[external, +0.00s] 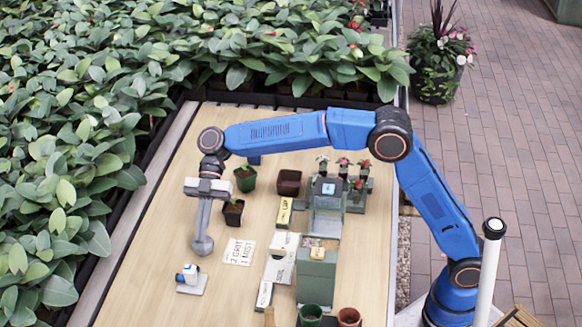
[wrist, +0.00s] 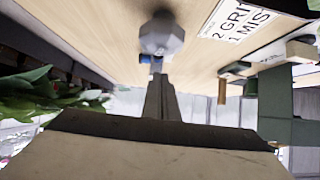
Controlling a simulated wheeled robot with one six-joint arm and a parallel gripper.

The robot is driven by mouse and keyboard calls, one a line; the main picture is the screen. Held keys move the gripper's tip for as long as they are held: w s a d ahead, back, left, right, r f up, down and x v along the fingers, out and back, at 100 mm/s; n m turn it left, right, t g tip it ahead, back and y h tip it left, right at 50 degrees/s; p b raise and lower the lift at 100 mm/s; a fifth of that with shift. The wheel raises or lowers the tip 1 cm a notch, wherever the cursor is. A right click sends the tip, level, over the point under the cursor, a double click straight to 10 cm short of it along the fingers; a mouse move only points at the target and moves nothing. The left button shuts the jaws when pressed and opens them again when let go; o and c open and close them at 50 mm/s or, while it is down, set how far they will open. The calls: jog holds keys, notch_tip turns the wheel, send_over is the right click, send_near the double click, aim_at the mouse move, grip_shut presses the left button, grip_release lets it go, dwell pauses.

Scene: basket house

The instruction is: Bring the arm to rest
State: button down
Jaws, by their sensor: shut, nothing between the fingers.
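My gripper (external: 203,240) hangs pointing down over the left part of the wooden table, at the end of my blue arm, which arches in from the right. Its narrow grey fingers are together and grip nothing. A rounded grey form shows at their lower end; I cannot tell whether it is part of the fingers. In the wrist view the gripper (wrist: 161,92) shows as a slim grey stem from a dark block, with a pale octagonal form beyond it.
A small white-and-blue device (external: 190,279) stands just below the gripper in the picture. To the right are a printed card (external: 239,252), a dark pot (external: 233,213), a green pot (external: 245,180), and a grey-green machine (external: 327,206). Dense leafy plants (external: 70,130) border the table (external: 148,232) at left and back.

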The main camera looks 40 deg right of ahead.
jog(key=shift+w+d, duration=1.05)
jog(key=shift+d, duration=0.05)
jog(key=shift+w+d+r, duration=0.1)
jog(key=shift+d+r, duration=0.05)
jog(key=shift+d, duration=0.15)
jog(key=d+r+m+t, duration=0.2)
jog(key=d+m, duration=0.2)
jog(key=d, duration=0.8)
jog(key=s+d+r+m+t+h, duration=0.1)
jog(key=d+m, duration=0.3)
jog(key=d, duration=0.8)
jog(key=s+d+r+m+t, duration=0.1)
jog(key=d+r+m+t, duration=0.2)
jog(key=d, duration=0.9)
jog(key=shift+s+d+r+m+h, duration=0.1)
jog(key=shift+s+d+m+h, duration=0.2)
jog(key=shift+m, duration=0.4)
jog(key=s+d+f+m+t+h, duration=0.2)
jog(key=s+d+f+m, duration=0.3)
jog(key=d, duration=0.6)
jog(key=s+d+f+m+t+h, duration=0.2)
jog(key=s+d+f+m, duration=0.2)
jog(key=s+d, duration=0.3)
jog(key=s+d+f+m+t+h, duration=0.2)
jog(key=s+d+f+m, duration=0.3)
jog(key=d, duration=1)
jog(key=shift+s+f+m+t, duration=0.3)
jog(key=shift+s+f, duration=0.4)
jog(key=shift+s, duration=0.2)
